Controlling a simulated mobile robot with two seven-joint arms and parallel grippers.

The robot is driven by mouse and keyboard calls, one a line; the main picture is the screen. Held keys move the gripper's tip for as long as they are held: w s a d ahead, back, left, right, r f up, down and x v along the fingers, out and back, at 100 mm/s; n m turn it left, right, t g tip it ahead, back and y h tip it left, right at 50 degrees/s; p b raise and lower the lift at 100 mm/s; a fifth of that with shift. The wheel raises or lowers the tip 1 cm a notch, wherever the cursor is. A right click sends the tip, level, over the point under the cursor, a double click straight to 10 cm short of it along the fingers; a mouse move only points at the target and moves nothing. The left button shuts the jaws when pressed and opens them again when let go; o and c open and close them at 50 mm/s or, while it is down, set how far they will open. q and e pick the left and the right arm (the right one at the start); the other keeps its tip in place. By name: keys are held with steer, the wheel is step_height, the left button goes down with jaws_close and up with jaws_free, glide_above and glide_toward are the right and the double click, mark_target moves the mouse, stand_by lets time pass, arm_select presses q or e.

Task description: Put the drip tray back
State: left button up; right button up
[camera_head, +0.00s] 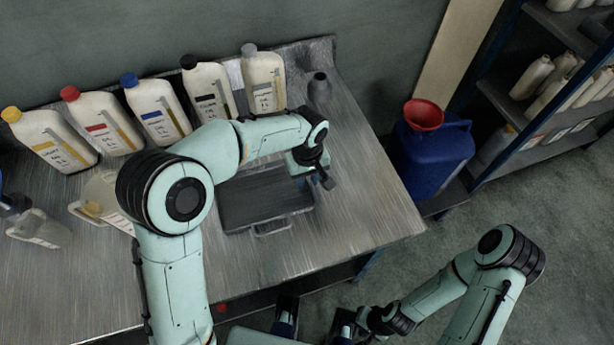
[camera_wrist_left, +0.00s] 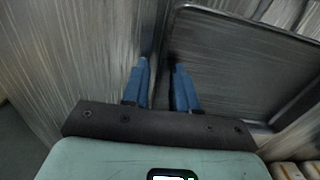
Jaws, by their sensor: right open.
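The drip tray (camera_head: 240,205), a dark grey rectangular metal tray with a wire handle on its front side, lies flat on the metal workbench. My left gripper (camera_head: 326,180) is low over the bench at the tray's right side. In the left wrist view, its two blue fingers (camera_wrist_left: 160,80) stand on either side of the tray's rim (camera_wrist_left: 170,35), with a narrow gap between them. I cannot tell whether they press on it. My right gripper (camera_head: 345,324) is open at the bottom edge, in front of the bench, partly hidden and with nothing seen in it.
Several oil bottles with coloured caps (camera_head: 163,110) line the back of the workbench (camera_head: 375,210). A small grey bottle (camera_head: 319,88) stands behind the tray. Clear jugs (camera_head: 40,230) stand at the left. A blue canister (camera_head: 430,160) with a red funnel (camera_head: 423,114) stands right of the bench.

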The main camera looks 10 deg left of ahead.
arm_select(q)
step_height(320, 180, up, 12)
steer(key=p, duration=0.1)
steer(key=shift+r+p, duration=0.2)
steer(key=shift+p, duration=0.2)
stand_by(0.6)
